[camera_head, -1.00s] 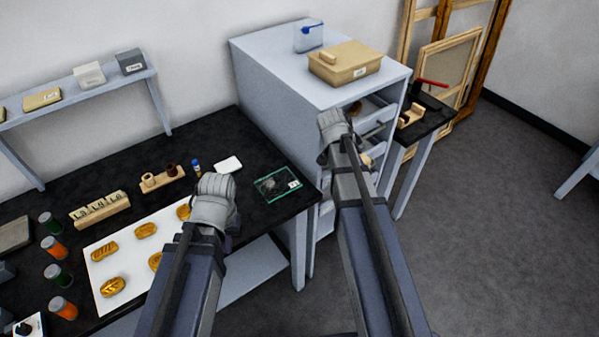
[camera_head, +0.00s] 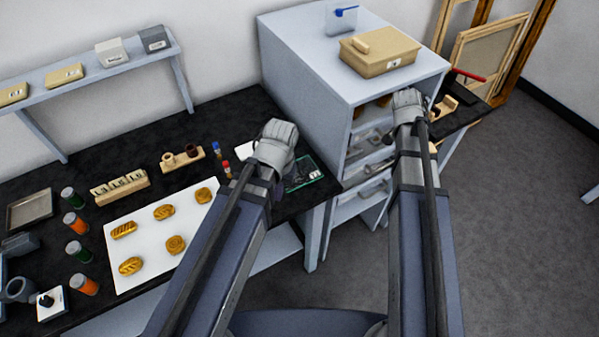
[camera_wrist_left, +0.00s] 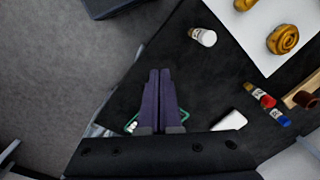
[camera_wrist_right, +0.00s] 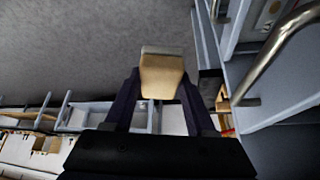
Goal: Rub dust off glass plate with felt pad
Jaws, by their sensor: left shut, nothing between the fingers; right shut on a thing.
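The glass plate (camera_head: 305,178), green-edged with a dark middle and a white label, lies near the right end of the black bench. My left gripper (camera_head: 276,143) is shut and empty, and it covers part of the plate in the head view. In the left wrist view, its shut fingers (camera_wrist_left: 160,72) hide most of the plate (camera_wrist_left: 131,125). My right gripper (camera_wrist_right: 160,85) is shut on a tan block with a pale grey end, apparently the felt pad (camera_wrist_right: 161,75). It is held in front of the grey cabinet, away from the plate. Dust cannot be made out.
The grey cabinet (camera_head: 310,60), with drawers and metal handles, stands just right of the bench. A white pad (camera_wrist_left: 230,121), vials (camera_head: 216,150) and a white sheet (camera_head: 150,220) with gilt pieces lie left of the plate. Open floor (camera_head: 520,210) lies to the right.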

